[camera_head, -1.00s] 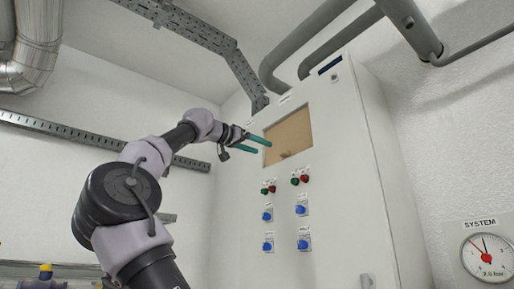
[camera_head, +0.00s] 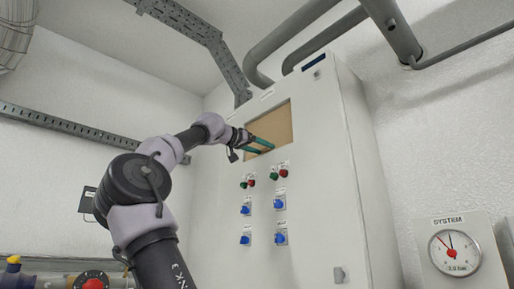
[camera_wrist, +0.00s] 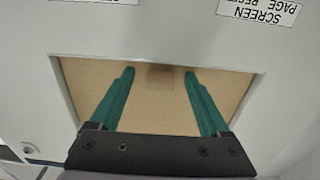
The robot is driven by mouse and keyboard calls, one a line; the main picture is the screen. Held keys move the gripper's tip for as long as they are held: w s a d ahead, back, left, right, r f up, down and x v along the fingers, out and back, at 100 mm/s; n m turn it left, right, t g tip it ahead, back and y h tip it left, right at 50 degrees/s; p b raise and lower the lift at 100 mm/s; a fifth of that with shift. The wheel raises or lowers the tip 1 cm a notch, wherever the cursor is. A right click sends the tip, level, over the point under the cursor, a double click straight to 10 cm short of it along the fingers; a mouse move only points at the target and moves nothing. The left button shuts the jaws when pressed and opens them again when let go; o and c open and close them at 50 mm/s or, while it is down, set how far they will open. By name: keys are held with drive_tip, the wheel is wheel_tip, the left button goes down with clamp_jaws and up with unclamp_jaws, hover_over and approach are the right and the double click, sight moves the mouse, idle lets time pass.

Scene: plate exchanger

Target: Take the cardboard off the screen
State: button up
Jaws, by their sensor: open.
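The cardboard (camera_head: 277,122) is a flat tan sheet filling the rectangular screen opening high on the white cabinet front. It also fills the opening in the wrist view (camera_wrist: 155,110), where a darker brown patch (camera_wrist: 160,76) shows at its edge between my fingertips. The screen behind it is hidden. My gripper (camera_head: 266,148) has two teal fingers, spread apart and empty, in front of the cardboard's lower part. In the wrist view my gripper (camera_wrist: 159,74) has one fingertip on each side of the dark patch. I cannot tell whether the tips touch the cardboard.
Red and green lamps (camera_head: 279,172) and blue switches (camera_head: 280,203) sit below the opening on the cabinet (camera_head: 315,220). Grey pipes (camera_head: 310,40) and a perforated cable tray (camera_head: 195,30) run overhead. A SYSTEM gauge (camera_head: 455,253) is at the lower right.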

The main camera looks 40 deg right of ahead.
clamp_jaws()
drive_tip(key=shift+r, duration=0.35)
idle(0.4)
drive_tip(key=shift+s+a, duration=0.1)
drive_tip(key=shift+a, duration=0.75)
idle(0.8)
drive_tip(key=shift+a, duration=0.8)
drive_tip(key=shift+a, duration=0.1)
drive_tip(key=s+a, duration=0.1)
drive_tip(key=a, duration=1)
drive_tip(key=shift+a, duration=0.35)
idle(0.5)
idle(0.5)
